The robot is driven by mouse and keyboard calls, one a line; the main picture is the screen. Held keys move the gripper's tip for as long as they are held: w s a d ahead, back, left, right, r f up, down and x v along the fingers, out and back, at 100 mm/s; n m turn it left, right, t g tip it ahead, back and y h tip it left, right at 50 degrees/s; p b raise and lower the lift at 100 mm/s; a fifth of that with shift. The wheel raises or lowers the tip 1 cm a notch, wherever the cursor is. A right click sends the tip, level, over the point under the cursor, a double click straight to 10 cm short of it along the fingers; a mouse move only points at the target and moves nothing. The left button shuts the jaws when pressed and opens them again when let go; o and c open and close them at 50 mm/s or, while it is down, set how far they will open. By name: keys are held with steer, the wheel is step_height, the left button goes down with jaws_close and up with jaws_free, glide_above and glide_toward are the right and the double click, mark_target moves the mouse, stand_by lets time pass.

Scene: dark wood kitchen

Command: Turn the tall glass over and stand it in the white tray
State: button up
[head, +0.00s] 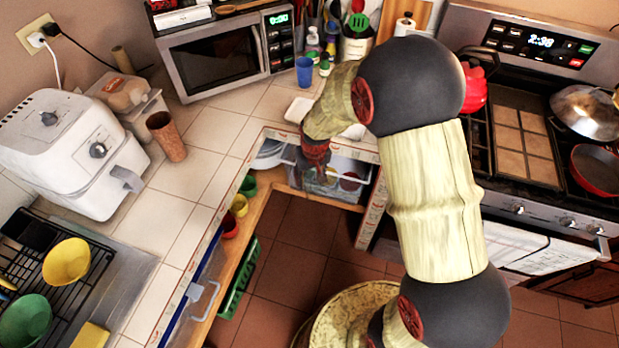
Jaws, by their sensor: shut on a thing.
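A white tray (298,110) lies on the tiled counter by the inner corner. My forearm hides part of it, and a white edge also shows just right of my wrist. My gripper (316,158), dark red, points down in front of the counter's edge, near the open shelf below. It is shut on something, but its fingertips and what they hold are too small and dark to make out. I cannot tell which thing is the tall glass. A blue cup (305,71) stands upright behind the tray, and a brown tumbler (166,137) stands on the left counter.
A white air fryer (65,150) and a microwave (220,58) stand on the counter. A clear bin (338,180) sits on the shelf behind my gripper. Bottles stand behind the blue cup. The stove (540,130) is at the right. The tiles between tumbler and tray are clear.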

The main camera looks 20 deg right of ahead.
steer(key=shift+a+f, duration=0.2)
steer(key=shift+f, duration=0.05)
steer(key=shift+s+d+f+t+b, duration=0.25)
steer(key=shift+s+t+b, duration=0.2)
steer(key=shift+t, duration=0.25)
steer(key=shift+s+f+t+b, duration=0.1)
steer(key=shift+f+t+b, duration=0.3)
steer(key=shift+w+f+t+b, duration=0.25)
steer(key=shift+f+t+b, duration=0.05)
steer(key=shift+f+t, duration=0.1)
steer(key=shift+w, duration=0.2)
steer(key=shift+f, duration=0.1)
steer(key=shift+w+t, duration=0.1)
steer(key=shift+t, duration=0.2)
